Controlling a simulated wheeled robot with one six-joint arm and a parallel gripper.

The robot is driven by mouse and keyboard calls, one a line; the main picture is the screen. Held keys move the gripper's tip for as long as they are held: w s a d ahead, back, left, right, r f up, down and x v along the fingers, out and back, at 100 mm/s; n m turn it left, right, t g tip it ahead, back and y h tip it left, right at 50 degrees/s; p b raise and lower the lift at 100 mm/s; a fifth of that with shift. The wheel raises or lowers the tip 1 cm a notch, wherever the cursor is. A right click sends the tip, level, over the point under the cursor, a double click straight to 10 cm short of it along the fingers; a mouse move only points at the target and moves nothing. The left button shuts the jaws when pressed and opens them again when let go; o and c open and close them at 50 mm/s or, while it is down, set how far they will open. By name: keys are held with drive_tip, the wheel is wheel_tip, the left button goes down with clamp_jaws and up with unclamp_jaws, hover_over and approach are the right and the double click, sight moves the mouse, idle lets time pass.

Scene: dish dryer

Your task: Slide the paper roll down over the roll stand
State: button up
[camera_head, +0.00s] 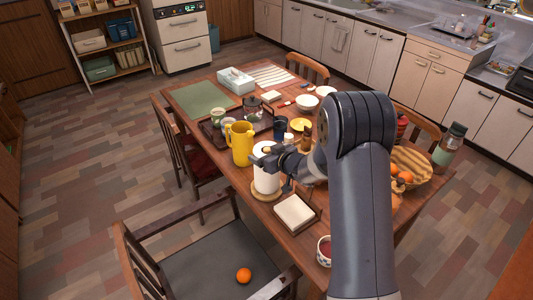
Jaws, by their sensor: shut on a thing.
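The white paper roll (266,180) stands upright near the front left edge of the wooden table. The round wooden base of the roll stand (265,196) shows directly under it. The post is hidden, apart from what may be its tip at the roll's top. My gripper (268,160) reaches in from the right and is shut on the upper part of the roll. I cannot tell whether the roll's lower end touches the base.
A yellow pitcher (239,144) stands close behind and left of the roll. A square cream-topped item (295,212) lies right in front. A basket (412,170) with oranges and a bottle (449,145) are at the right. A chair (205,262) holding an orange (244,275) is at the front.

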drive_tip(key=shift+f+b, duration=0.35)
drive_tip(key=shift+f, duration=0.15)
drive_tip(key=o, duration=1.2)
drive_tip(key=shift+o, duration=0.2)
drive_tip(key=v, duration=1.1)
drive_tip(key=shift+w, duration=0.15)
drive_tip(key=x, duration=1)
drive_tip(key=shift+w+a, duration=0.25)
